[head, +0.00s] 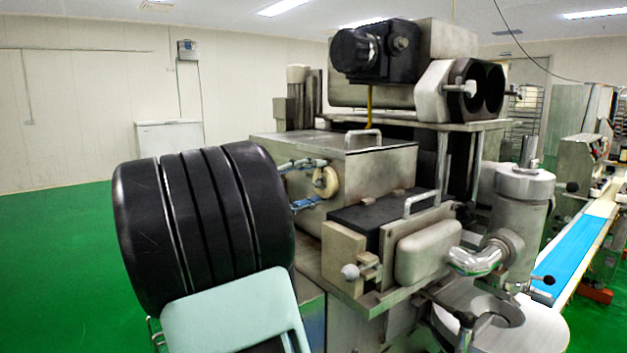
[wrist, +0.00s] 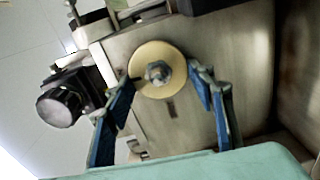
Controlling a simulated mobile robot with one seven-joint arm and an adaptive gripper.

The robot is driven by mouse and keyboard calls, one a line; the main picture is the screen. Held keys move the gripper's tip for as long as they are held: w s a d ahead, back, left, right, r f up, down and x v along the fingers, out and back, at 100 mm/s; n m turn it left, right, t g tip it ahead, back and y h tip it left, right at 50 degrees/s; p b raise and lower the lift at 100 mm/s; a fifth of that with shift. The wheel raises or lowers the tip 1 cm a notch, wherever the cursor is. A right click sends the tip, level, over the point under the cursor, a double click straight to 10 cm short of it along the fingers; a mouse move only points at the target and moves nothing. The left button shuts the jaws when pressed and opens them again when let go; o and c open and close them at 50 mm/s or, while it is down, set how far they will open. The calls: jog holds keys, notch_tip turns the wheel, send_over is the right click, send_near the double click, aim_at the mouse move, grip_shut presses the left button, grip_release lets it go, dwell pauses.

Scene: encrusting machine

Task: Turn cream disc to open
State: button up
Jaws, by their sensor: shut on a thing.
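The cream disc (head: 326,182) is on the side of the metal box of the machine, facing my arm. In the wrist view the cream disc (wrist: 143,60) is round, with a metal nut at its centre. My gripper (head: 316,183) reaches it from the left in the head view, with one blue-padded finger above and one below. In the wrist view the fingers of my gripper (wrist: 161,80) stand at the left and right of the disc, shut on its rim. The exact contact points are hard to make out.
A metal box with a handled lid (head: 340,150) carries the disc. A lower black-lidded box (head: 375,215) juts out to the right, with a round knob (head: 350,272) in front. A blue conveyor belt (head: 575,262) lies far right. Green floor is clear at left.

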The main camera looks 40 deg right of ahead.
jog(key=shift+n, duration=0.4)
jog(key=o, duration=1.2)
jog(key=shift+c, duration=0.2)
jog(key=w+a, duration=0.1)
jog(key=a, duration=1.1)
jog(key=shift+w, duration=0.15)
